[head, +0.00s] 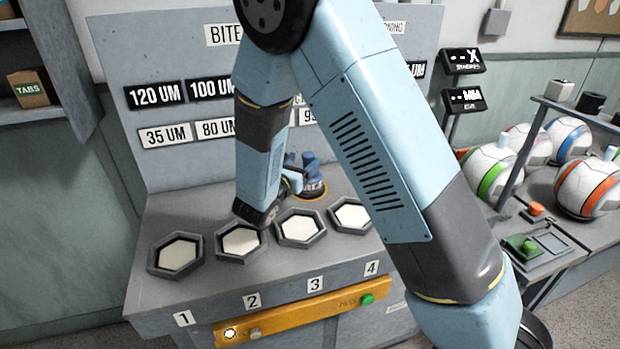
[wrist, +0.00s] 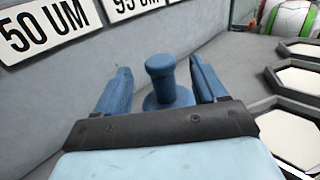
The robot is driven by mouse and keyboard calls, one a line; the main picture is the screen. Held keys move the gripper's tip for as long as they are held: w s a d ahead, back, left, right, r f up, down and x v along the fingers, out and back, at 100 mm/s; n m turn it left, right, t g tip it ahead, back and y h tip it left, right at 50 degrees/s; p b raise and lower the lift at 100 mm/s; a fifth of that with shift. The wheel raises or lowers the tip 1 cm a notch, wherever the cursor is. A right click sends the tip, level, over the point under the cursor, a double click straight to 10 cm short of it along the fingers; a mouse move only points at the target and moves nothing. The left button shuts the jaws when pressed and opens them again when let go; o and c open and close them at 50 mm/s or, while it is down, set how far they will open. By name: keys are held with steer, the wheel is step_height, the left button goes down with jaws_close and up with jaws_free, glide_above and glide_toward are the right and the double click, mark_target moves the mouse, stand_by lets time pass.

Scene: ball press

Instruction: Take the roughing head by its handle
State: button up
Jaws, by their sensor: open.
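The roughing head appears as a blue piece with a round-capped upright handle (wrist: 161,72) and a wider base, standing on the bench in the wrist view. In the head view the blue head (head: 312,176) sits on an orange-ringed spot behind the hexagonal pads, partly hidden by my arm. My gripper (wrist: 160,70) is open, with one blue finger on each side of the handle in the picture. Gaps show between the handle and both fingers. I cannot tell how far the fingertips reach along the handle. Nothing is held.
Several hexagonal white pads (head: 178,254) line the bench front, numbered 1 to 4. A grey panel with micron labels (head: 155,95) rises close behind. An orange control strip (head: 290,318) runs below. Balls (head: 490,172) sit on a rack at the right.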

steer(key=shift+x, duration=3.2)
jaws_close()
steer(key=shift+a, duration=0.1)
